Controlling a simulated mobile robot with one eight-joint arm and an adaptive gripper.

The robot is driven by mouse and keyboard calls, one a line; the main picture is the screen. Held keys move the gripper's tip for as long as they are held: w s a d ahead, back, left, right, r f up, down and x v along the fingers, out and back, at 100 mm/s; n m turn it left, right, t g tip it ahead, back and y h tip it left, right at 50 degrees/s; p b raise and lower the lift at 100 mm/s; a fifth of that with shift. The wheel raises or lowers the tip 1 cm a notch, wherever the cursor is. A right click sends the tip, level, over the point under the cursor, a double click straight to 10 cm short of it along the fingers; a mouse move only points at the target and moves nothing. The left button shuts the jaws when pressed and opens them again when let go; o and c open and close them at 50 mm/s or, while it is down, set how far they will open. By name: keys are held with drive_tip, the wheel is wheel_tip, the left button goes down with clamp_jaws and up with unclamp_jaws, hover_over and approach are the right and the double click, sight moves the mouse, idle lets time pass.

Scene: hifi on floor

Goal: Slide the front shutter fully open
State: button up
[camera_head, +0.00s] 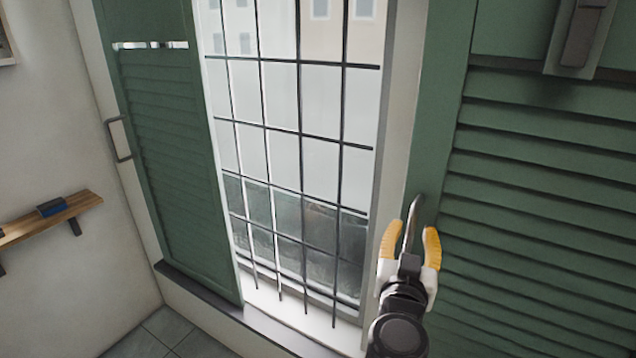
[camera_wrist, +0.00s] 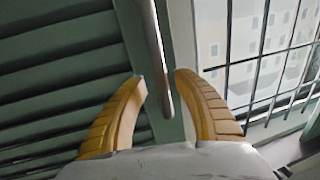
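The front shutter (camera_head: 540,200) is a green louvred panel at the right of the head view; it also shows at the left of the wrist view (camera_wrist: 60,60). Its metal bar handle (camera_head: 411,222) stands near the panel's left edge. My gripper (camera_head: 411,235) is at the handle with its yellow fingers apart. In the wrist view the handle (camera_wrist: 157,60) runs between the two open fingertips (camera_wrist: 160,78), and I see a gap on the right side. The handle's lower end is hidden by my gripper in the head view.
A barred window (camera_head: 300,130) shows between the front shutter and another green shutter (camera_head: 170,170) on the left. That one has a handle (camera_head: 118,140). The window sill (camera_head: 300,318) runs below.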

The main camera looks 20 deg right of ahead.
drive_tip(key=shift+s+r, duration=0.1)
drive_tip(key=shift+r, duration=4.1)
